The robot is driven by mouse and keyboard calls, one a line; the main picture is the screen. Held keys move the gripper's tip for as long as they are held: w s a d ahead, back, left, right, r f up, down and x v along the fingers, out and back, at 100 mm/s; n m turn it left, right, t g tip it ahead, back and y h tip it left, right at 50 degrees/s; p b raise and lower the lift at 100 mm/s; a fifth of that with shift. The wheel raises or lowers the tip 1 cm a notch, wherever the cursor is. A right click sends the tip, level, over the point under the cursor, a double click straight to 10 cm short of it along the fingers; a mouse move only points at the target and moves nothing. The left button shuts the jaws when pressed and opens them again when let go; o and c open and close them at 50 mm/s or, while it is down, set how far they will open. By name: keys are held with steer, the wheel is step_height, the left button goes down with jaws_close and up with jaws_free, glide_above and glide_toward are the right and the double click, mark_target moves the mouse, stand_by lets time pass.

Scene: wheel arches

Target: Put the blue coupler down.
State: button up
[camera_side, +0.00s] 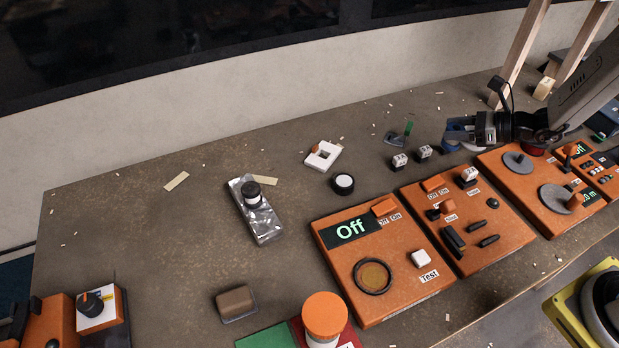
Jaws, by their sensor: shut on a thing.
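My gripper (476,130) is at the upper right, just above the table behind the orange control panels. It is shut on a blue, round-ended piece, the blue coupler (452,137), which shows at the left of the jaws. The rest of the coupler is hidden by the jaws. I cannot tell whether the coupler touches the table.
A small dark piece with a green tab (407,128) stands left of my gripper, near small white labelled blocks (399,160). Orange panels (375,260) line the front. The back left table is mostly clear.

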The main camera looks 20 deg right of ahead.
steer(key=s+a+n+g+y, duration=0.35)
steer(key=s+a, duration=0.25)
steer(key=a, duration=0.6)
steer(key=shift+h, duration=0.35)
steer(key=w+f, duration=0.2)
steer(key=w, duration=0.2)
steer(key=w+a+f, duration=0.1)
steer(key=w+f, duration=0.2)
steer(key=w, duration=0.1)
steer(key=w+a+f, duration=0.1)
steer(key=w+f, duration=0.2)
steer(key=w, duration=0.1)
steer(key=shift+w+f, duration=0.2)
steer(key=shift+w, duration=0.2)
steer(key=shift+w+f, duration=0.25)
steer(key=shift+f, duration=0.05)
steer(key=shift+w+f, duration=0.2)
steer(key=shift+f, duration=1.65)
steer(key=shift+f, duration=0.1)
